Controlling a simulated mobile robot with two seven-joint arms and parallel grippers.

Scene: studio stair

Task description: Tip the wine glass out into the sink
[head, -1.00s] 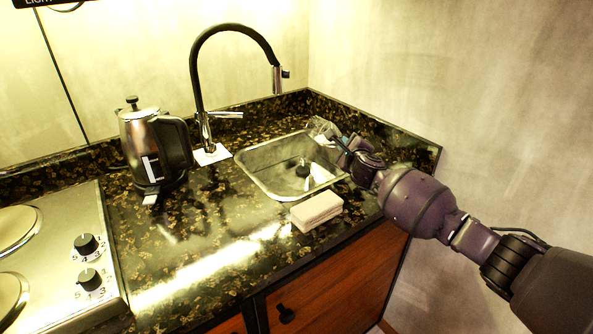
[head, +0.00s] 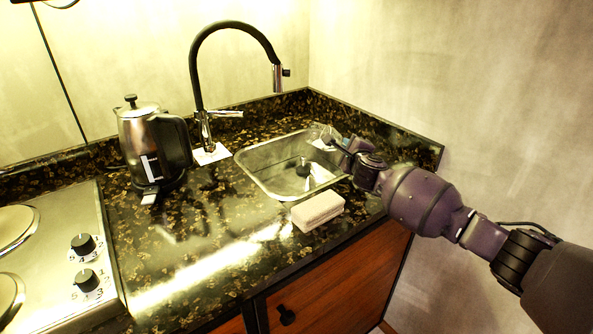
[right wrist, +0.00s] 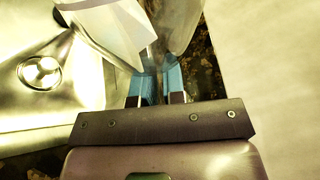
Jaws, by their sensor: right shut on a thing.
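The wine glass (head: 325,136) is clear and hard to make out in the head view, at the back right of the sink. In the right wrist view the glass (right wrist: 125,25) fills the top middle, between and beyond the blue fingertips. My right gripper (head: 345,147) is shut on the glass at the sink's right edge; its fingers also show in the wrist view (right wrist: 158,85). The glass looks tilted over the basin; I cannot tell whether liquid is in it. The steel sink (head: 262,161) is set in the counter, its drain (right wrist: 40,70) left of the glass. My left gripper is not in view.
A black tap (head: 235,28) arches behind the sink. A pale sponge-like block (head: 317,210) lies at the sink's front edge. A kettle (head: 140,140) and a hob (head: 55,260) stand left on the dark counter (head: 200,245). A wall (head: 450,90) rises on the right.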

